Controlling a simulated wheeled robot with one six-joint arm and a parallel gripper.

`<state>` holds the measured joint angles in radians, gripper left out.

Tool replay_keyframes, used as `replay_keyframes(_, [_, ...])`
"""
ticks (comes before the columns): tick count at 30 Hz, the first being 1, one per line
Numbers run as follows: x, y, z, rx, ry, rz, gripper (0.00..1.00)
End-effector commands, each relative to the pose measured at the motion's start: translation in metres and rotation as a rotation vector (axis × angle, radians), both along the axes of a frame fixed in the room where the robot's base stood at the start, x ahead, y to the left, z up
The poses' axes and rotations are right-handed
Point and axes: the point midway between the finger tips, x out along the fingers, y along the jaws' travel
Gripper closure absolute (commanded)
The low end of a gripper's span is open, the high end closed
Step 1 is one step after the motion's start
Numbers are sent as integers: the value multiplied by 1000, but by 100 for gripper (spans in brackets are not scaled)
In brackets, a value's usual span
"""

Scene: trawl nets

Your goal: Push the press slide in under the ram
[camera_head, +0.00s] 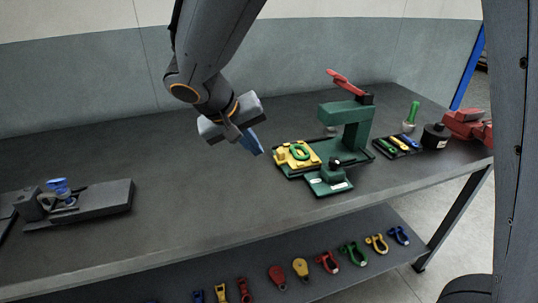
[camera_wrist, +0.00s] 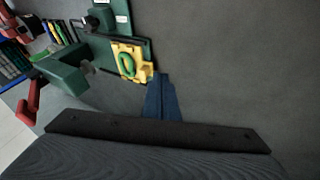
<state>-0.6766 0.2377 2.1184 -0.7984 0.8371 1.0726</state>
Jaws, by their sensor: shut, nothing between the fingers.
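The green press (camera_head: 345,128) stands on the bench with a red lever (camera_head: 345,80) on top; it also shows in the wrist view (camera_wrist: 62,75). A yellow slide (camera_head: 282,158) carrying a green ring (camera_head: 299,152) sits at the left end of the press base, out to the side of the ram. My gripper (camera_head: 257,151) has blue fingers, shut and empty, left of the slide and apparently above the bench. In the wrist view the fingertips (camera_wrist: 161,77) appear close to the edge of the yellow slide (camera_wrist: 143,72); whether they touch is unclear.
A green block with a black knob (camera_head: 335,162) sits at the front of the press. A grey fixture (camera_head: 95,203) lies at left; the bench between is clear.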

Motion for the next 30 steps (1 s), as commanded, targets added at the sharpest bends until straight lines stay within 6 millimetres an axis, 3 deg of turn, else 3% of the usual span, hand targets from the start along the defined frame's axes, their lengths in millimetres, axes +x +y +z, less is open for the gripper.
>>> replay_keyframes(1, [4,15,4,-4,-31,12,100])
replay_keyframes(3, [7,25,8,-8,-62,13,100])
replay_keyframes(8, [13,31,7,-10,-87,13,100])
replay_keyframes(24, [59,-5,-71,-10,-81,12,100])
replay_keyframes(30, [66,-32,-67,-8,-84,12,100])
